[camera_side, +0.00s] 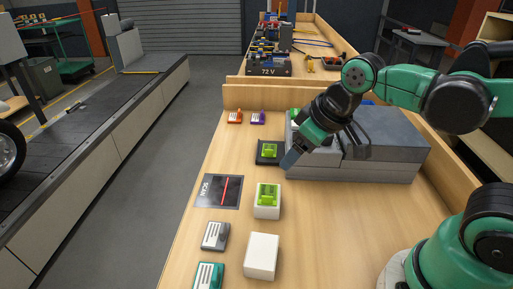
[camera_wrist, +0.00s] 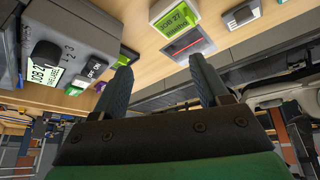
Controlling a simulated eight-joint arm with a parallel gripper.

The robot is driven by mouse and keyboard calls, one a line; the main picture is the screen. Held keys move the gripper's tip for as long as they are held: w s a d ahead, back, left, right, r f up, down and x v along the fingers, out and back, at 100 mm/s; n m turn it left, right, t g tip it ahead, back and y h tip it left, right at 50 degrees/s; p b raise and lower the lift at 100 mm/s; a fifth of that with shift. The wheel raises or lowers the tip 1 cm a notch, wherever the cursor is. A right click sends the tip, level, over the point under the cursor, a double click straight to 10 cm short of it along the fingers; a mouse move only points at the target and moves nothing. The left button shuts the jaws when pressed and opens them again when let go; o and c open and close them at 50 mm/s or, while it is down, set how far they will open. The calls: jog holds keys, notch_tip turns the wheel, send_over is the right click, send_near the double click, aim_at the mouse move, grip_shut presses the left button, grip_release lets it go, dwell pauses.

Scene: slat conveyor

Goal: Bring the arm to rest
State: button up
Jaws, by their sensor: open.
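My gripper (camera_side: 292,158) hangs at the left end of a grey machine, tilted down and left, just right of a dark stand with a green block (camera_side: 270,151). In the wrist view, the two dark fingers of my gripper (camera_wrist: 161,66) are spread apart with nothing between them. My arm reaches in from the right, bent over the grey machine. Whether the fingertips touch anything in the side view is hard to tell.
The grey machine (camera_side: 385,140) fills the bench's right side. A scan mat (camera_side: 211,191), a white block with a green top (camera_side: 267,211), a bare white block (camera_side: 262,257) and several tags (camera_side: 215,236) lie leftward. A conveyor (camera_side: 90,125) runs beyond the aisle.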

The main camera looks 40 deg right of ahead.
jog(key=shift+s+d+r+m+t, duration=0.1)
jog(key=shift+s+d+m+t, duration=0.1)
jog(key=shift+d+m+t, duration=0.3)
jog(key=shift+s+d+m+t, duration=0.15)
jog(key=shift+d+m+t, duration=0.25)
jog(key=shift+m+t, duration=0.15)
